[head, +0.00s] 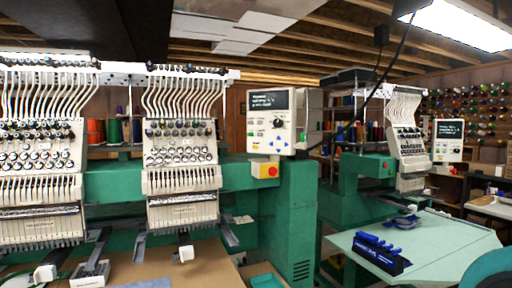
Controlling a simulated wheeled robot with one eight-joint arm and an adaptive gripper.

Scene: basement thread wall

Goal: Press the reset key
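A white control panel (284,133) with a dark screen (269,101) is mounted on the green embroidery machine, right of the middle in the head view. Below its screen are a black round knob, small coloured keys and blue arrow keys (282,142). The labels are too small to read, so I cannot tell which is the reset key. A second, smaller panel (448,140) is on the machine farther right. My gripper is not in view.
Two white needle heads (181,170) stand left of the panel, above a brown table. A green cabinet (290,225) stands below the panel. At right, a pale green table (435,252) holds a dark blue rack (381,254). A teal rounded object (490,270) fills the lower right corner.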

